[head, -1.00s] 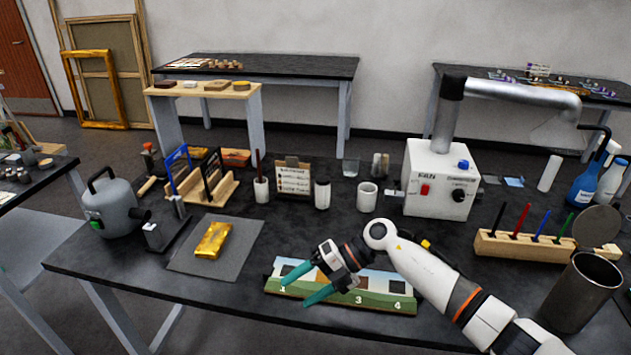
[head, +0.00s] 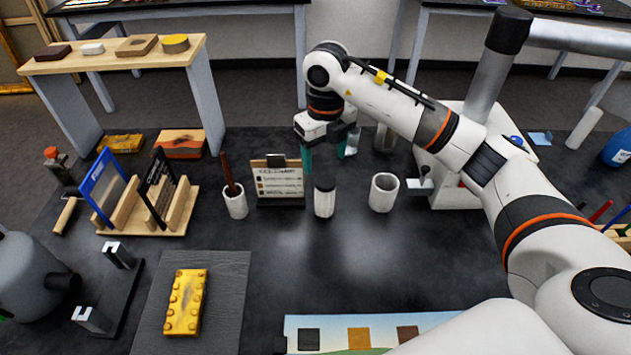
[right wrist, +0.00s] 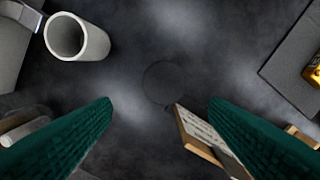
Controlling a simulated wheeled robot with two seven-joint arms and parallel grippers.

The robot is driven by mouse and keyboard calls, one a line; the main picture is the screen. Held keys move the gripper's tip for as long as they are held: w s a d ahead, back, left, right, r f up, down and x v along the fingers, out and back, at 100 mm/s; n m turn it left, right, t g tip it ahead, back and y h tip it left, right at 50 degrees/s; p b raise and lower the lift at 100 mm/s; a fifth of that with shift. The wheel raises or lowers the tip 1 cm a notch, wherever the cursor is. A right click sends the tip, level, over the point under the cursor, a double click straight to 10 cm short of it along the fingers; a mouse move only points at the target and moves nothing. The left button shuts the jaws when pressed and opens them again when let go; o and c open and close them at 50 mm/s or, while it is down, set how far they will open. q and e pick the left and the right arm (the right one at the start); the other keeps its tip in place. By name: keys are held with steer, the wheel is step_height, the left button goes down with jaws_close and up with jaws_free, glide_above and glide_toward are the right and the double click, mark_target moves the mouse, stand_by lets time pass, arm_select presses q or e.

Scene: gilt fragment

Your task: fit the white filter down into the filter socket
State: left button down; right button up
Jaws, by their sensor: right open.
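The white filter (head: 324,200) appears to be the upright white cylinder with a dark top, standing on the black table. The right wrist view shows its dark round top (right wrist: 165,82) from above, between the fingers. The filter socket (head: 383,193) appears to be the hollow white cylinder to its right, open and empty at the top; it also shows in the right wrist view (right wrist: 77,38). My right gripper (head: 329,150) is open and empty, with teal fingers pointing down, above the filter and apart from it. My left gripper is not in view.
A sign on a stand (head: 279,184) and a white brush cup (head: 235,202) stand left of the filter. A white machine box (head: 452,193) is right of the socket. Clear cups stand behind. A gold fragment (head: 186,302) lies on a grey mat (head: 232,285).

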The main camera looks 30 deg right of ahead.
mark_target(325, 178)
steer(key=f, duration=0.2)
steer(key=s+f+p, duration=0.1)
steer(key=f, duration=0.2)
steer(key=shift+w+f, duration=0.1)
steer(key=shift+f, duration=0.15)
steer(key=shift+f+p, duration=0.4)
steer(key=shift+p, duration=0.05)
steer(key=f, duration=0.1)
steer(key=f+p, duration=0.1)
steer(key=f, duration=0.1)
steer(key=shift+s+a+f, duration=0.2)
steer(key=shift+s+f, duration=0.05)
steer(key=shift+w+f+p, duration=0.1)
steer(key=shift+f+p, duration=0.2)
steer(key=shift+f, duration=0.2)
steer(key=c, duration=1.1)
steer(key=shift+r, duration=0.15)
